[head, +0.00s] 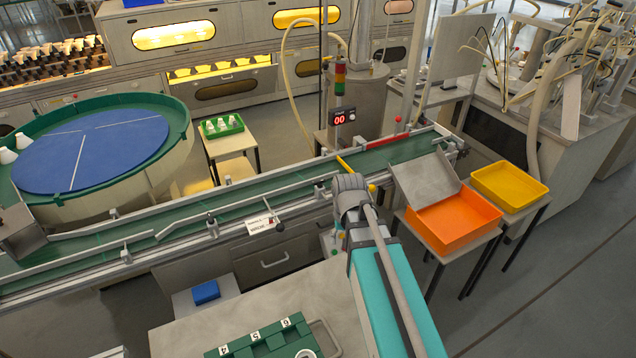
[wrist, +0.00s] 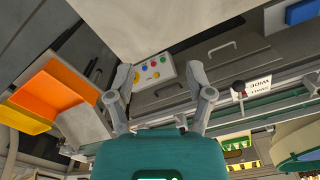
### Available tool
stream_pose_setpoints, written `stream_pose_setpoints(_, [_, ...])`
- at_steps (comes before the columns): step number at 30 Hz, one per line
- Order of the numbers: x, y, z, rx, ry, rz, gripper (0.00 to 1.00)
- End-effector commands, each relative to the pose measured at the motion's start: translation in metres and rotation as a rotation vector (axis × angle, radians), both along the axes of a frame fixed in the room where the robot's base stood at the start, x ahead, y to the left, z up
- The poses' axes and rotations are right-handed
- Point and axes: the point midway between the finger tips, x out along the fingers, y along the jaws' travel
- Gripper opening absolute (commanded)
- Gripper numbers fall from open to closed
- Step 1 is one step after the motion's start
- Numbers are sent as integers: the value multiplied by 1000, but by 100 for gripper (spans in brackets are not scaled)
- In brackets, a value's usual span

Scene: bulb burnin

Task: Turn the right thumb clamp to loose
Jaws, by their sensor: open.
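Along the near guide rail (head: 185,234) of the green conveyor, small clamp fittings show in the head view. One with a dark top (head: 212,226) sits left of the white label, and another (head: 319,190) sits at the right, just left of my wrist. Which is the right thumb clamp, and whether it is tight, I cannot tell. A dark-knobbed lever (wrist: 238,88) stands by the label in the wrist view, where the picture is upside down. My gripper (wrist: 160,75) is open and empty, its fingers apart from the rail and lever. In the head view my arm hides its fingers.
A white label (head: 262,224) hangs by the lever. A panel with coloured buttons (wrist: 154,70) shows beyond my fingers. An orange tray (head: 455,222) and a yellow tray (head: 508,185) stand right. A green numbered rack (head: 262,342) lies on the near table. A blue turntable (head: 80,150) is left.

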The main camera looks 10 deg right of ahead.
Motion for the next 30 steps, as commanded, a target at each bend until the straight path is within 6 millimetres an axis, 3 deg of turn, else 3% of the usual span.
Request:
stream_pose_setpoints(1, [26, 0, 1, 0, 0, -40, 68])
stream_pose_setpoints(21, [295, 2, 11, 1, -1, -772, 68])
stream_pose_setpoints(27, [362, 3, 14, 1, -1, -967, 68])
stream_pose_setpoints(30, [384, 3, 15, 0, -1, -1037, 68])
